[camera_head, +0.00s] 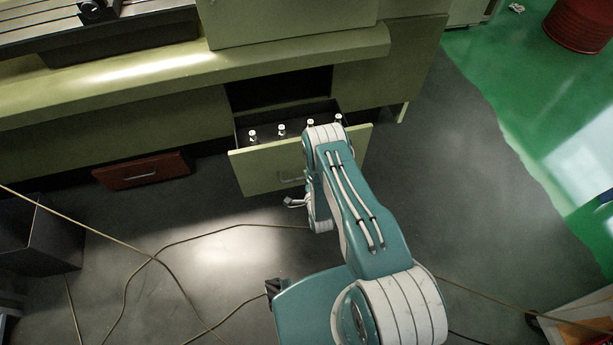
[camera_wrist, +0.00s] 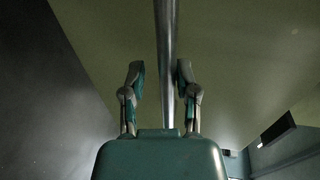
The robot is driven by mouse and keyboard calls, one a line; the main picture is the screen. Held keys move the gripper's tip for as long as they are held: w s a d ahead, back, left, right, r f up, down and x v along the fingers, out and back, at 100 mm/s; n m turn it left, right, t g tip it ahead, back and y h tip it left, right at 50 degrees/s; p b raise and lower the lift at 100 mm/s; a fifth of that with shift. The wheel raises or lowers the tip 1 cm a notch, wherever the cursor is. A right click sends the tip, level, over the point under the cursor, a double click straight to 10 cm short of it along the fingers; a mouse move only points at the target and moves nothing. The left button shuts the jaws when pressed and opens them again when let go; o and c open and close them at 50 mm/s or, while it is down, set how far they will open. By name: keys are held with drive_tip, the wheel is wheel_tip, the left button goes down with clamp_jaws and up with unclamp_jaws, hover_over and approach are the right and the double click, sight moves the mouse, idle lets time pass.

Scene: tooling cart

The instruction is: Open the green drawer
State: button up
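The green drawer (camera_head: 255,172) stands pulled out from the olive-green cart, with its dark interior and several white-topped pegs showing. Its metal handle (camera_head: 291,180) is on the front face, partly hidden by my arm. In the wrist view the handle bar (camera_wrist: 165,40) runs lengthwise between the two fingers of my gripper (camera_wrist: 160,75). The fingers are apart, one on each side of the bar. A gap shows on the left side, and the right finger is very close to the bar; I cannot tell whether it touches. In the head view my gripper (camera_head: 296,202) is at the drawer front.
A red drawer (camera_head: 143,171) sits low at the left of the cart (camera_head: 150,75). Loose cables (camera_head: 153,259) cross the grey floor. A dark box (camera_head: 38,235) stands at left. The floor right of my arm is largely clear, with a red round container (camera_head: 582,25) at far right.

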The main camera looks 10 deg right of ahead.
drive_tip(key=shift+w+r, duration=0.1)
drive_tip(key=shift+r, duration=0.05)
drive_tip(key=v, duration=1.2)
idle(0.3)
